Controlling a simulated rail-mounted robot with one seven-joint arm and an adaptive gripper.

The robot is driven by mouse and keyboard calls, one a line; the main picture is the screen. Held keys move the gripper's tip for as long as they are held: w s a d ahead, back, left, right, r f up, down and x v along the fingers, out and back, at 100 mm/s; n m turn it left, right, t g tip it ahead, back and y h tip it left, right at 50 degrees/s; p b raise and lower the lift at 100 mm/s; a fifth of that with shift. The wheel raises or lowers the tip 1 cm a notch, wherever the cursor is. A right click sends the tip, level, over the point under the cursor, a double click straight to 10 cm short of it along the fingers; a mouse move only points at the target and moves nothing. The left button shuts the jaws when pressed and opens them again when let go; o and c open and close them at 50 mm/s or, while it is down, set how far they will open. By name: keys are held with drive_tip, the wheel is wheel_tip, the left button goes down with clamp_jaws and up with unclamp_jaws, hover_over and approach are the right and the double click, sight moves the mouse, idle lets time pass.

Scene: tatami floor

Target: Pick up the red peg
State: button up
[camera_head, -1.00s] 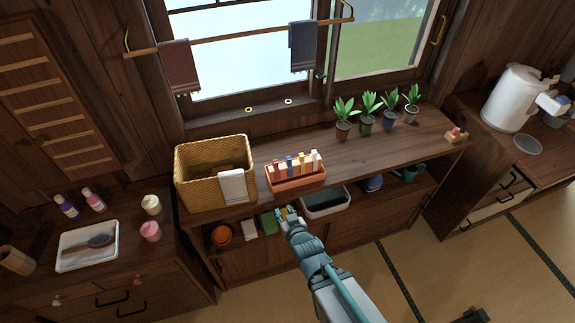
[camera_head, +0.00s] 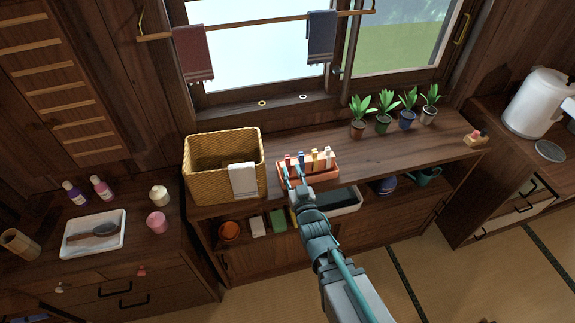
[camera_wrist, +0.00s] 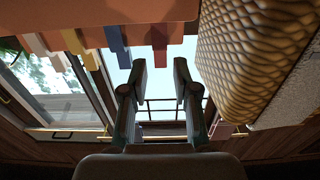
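The red peg (camera_head: 287,161) stands upright at the left end of the orange-red tray (camera_head: 322,176) on the wooden counter, in a row with other pegs. In the wrist view, which is upside down, the red peg (camera_wrist: 155,38) shows just beyond the gap between my fingertips. My gripper (camera_head: 293,174) is at the tray's front left, in front of the red peg. In the wrist view my gripper (camera_wrist: 160,75) is open with nothing between its fingers. My gripper hides part of the tray's front in the head view.
A blue peg (camera_head: 301,160) stands close beside, with a yellow peg (camera_head: 314,158) and a white peg (camera_head: 328,157) further right. A wicker basket (camera_head: 205,183) with a white towel stands just left of the tray. Potted plants (camera_head: 383,122) stand further right; counter between is clear.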

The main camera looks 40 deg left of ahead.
sight(288, 162)
drive_tip(key=shift+p+x, duration=1.75)
drive_tip(key=shift+x, duration=1.2)
drive_tip(key=shift+d+f, duration=0.1)
drive_tip(key=shift+f, duration=0.05)
clamp_jaws()
